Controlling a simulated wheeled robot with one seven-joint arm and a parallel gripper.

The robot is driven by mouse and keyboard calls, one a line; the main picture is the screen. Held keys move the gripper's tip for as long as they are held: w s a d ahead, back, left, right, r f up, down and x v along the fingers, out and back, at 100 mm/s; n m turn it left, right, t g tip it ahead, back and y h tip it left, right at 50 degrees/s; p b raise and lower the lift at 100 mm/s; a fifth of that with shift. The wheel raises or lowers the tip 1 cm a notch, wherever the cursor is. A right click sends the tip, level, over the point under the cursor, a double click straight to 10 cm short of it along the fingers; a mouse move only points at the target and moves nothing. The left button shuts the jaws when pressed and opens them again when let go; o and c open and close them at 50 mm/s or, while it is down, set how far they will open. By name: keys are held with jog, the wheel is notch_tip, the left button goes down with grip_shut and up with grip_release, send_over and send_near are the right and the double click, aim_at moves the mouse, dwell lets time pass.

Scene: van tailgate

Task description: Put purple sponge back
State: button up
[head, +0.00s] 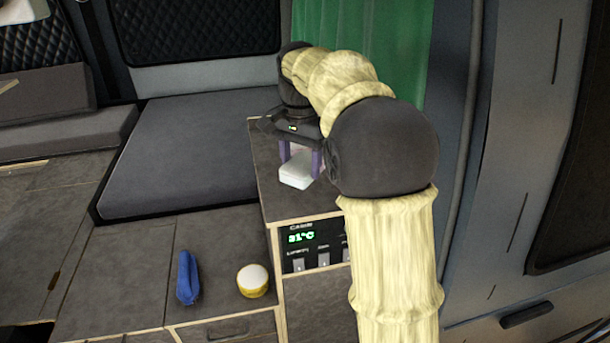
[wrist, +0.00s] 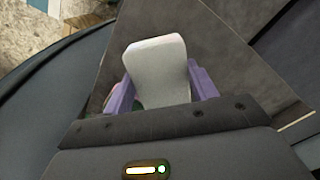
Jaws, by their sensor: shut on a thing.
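My gripper (head: 300,165) is over the dark top of the narrow cabinet (head: 262,165), pointing down. Its two purple fingers are shut on a pale white block (head: 295,172). The block also fills the space between the fingers in the wrist view (wrist: 158,75). Its visible face is white or light grey, not purple, and I cannot tell whether it is the purple sponge. No other sponge shows clearly. I cannot tell whether the block touches the cabinet top. A small pinkish patch shows beside the left finger in the wrist view, too small to name.
A blue rolled item (head: 187,278) and a yellow round tin with a white top (head: 252,280) are on the lower wooden surface. A control panel (head: 310,245) is on the cabinet front. A grey cushion (head: 180,150) lies left, a green curtain (head: 385,45) hangs behind.

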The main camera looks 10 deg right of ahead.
aim_at(301, 165)
jog(key=shift+f+p, duration=0.4)
jog(key=shift+f, duration=1.7)
jog(key=shift+s+f, duration=0.1)
jog(key=shift+f, duration=0.05)
jog(key=o, duration=1)
notch_tip(301, 165, up, 12)
jog(key=shift+r, duration=0.25)
